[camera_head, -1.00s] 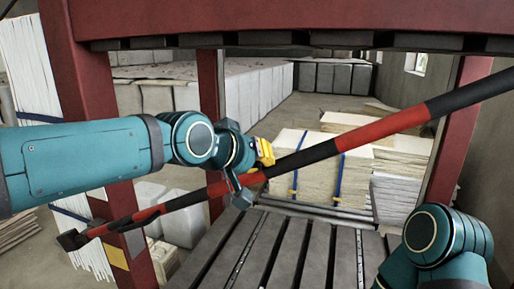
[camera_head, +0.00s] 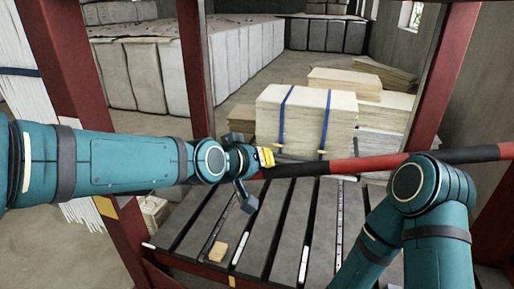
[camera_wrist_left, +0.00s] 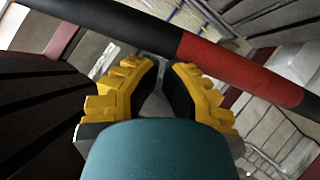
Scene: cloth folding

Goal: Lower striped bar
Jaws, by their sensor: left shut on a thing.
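The striped bar (camera_head: 350,165), in red and black bands, runs nearly level from my left gripper to the right edge of the head view. My left gripper (camera_head: 264,160), with yellow finger pads, is shut on the bar near the middle of the picture. In the left wrist view the bar (camera_wrist_left: 235,65) crosses slantwise at the fingertips of the gripper (camera_wrist_left: 160,68). The bar's part left of the gripper is hidden behind my left arm. My right arm shows at the lower right, in front of the bar; its gripper is out of view.
A dark slatted bed (camera_head: 262,235) lies below the bar, with a small tan block (camera_head: 218,251) on it. Dark red posts (camera_head: 195,70) stand around it. A strapped pale stack (camera_head: 305,118) stands behind the bar. Grey wrapped bales (camera_head: 150,70) line the back.

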